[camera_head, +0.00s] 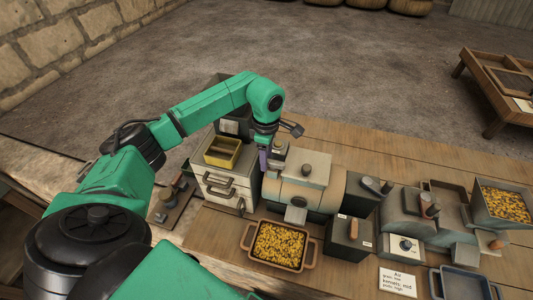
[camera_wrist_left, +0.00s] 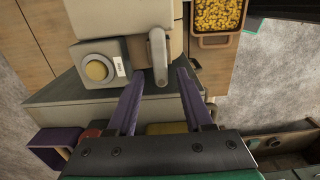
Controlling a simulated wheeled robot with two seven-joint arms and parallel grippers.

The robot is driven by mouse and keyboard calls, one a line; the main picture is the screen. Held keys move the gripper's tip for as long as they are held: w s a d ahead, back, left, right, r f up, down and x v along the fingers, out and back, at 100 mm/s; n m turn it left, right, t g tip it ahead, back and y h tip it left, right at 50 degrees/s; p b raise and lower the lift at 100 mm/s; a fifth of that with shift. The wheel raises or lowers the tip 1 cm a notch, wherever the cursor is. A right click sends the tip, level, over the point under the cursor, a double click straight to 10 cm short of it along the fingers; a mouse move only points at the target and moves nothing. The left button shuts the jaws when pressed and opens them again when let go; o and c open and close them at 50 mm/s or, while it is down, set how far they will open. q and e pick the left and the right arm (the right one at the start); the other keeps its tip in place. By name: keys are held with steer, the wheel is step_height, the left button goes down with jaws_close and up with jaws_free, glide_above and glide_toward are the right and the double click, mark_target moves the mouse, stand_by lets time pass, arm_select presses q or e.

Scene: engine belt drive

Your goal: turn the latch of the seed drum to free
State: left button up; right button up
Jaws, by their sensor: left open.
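The seed drum (camera_head: 328,190) is a beige cylinder with a flat-topped housing on the bench, right of my left gripper. In the left wrist view, a beige housing (camera_wrist_left: 120,16) is at the top. A pale grey lever that looks like the latch (camera_wrist_left: 158,56) hangs from it, its rounded end between my fingertips. My left gripper (camera_head: 264,156) is open at the drum's left end; its purple fingers also show in the left wrist view (camera_wrist_left: 161,74). I cannot tell whether either finger touches the lever. My right gripper is not in view.
A box with a round yellowish knob (camera_wrist_left: 97,70) sits left of the lever. A drawer cabinet (camera_head: 226,188) with a yellow tray (camera_head: 222,152) stands left of the drum. A seed-filled tray (camera_head: 277,246) lies in front. More machine housings (camera_head: 400,212) stand right.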

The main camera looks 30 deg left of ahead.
arm_select(q)
steer(key=shift+s, duration=0.2)
steer(key=c, duration=0.3)
steer(key=shift+w, duration=0.1)
jaws_close()
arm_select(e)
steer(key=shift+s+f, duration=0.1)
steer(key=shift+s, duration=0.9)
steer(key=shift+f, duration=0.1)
